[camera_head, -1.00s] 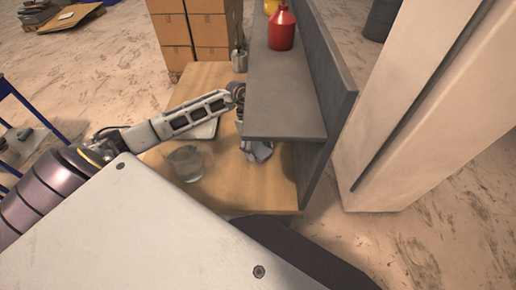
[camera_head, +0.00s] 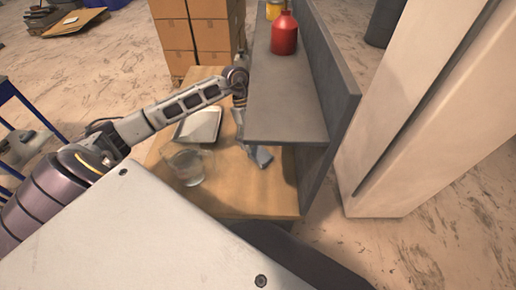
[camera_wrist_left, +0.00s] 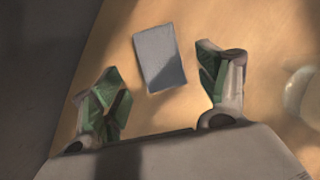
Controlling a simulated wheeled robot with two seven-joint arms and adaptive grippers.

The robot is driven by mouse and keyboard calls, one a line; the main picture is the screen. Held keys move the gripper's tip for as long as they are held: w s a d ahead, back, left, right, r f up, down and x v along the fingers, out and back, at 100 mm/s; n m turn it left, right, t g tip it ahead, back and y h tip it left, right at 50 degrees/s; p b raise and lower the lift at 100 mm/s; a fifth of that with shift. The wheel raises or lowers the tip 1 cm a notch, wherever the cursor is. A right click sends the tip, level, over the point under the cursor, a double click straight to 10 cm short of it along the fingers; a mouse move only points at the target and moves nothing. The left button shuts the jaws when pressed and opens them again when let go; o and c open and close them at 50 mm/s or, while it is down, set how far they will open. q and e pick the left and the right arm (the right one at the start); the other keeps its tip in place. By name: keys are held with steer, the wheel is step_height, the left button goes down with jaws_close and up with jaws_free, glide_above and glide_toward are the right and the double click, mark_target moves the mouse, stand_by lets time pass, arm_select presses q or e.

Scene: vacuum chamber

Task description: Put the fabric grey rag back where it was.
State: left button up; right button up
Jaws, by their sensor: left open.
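The grey rag (camera_head: 262,157) lies on the wooden table (camera_head: 235,195), partly under the overhang of the grey shelf. In the left wrist view it is a flat grey-blue rectangle (camera_wrist_left: 155,52) on the wood, between and beyond my fingers. My left gripper (camera_wrist_left: 158,64) is open, its green-padded fingers spread and apart from the rag. In the head view my left gripper (camera_head: 240,123) is just above the rag, partly hidden by the shelf edge. My right gripper is not in view.
A glass beaker (camera_head: 187,168) and a pale tray (camera_head: 199,125) stand on the table left of the rag. The grey shelf (camera_head: 285,105) carries a red bottle (camera_head: 285,34) and a yellow container (camera_head: 274,10). Cardboard boxes (camera_head: 195,35) are stacked behind. The table's front is clear.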

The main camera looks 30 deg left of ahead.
arm_select(q)
steer(key=v, duration=0.6)
steer(key=shift+b, duration=0.35)
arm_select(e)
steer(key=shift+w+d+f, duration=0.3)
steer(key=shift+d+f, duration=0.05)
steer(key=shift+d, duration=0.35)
arm_select(q)
steer(key=shift+r, duration=0.1)
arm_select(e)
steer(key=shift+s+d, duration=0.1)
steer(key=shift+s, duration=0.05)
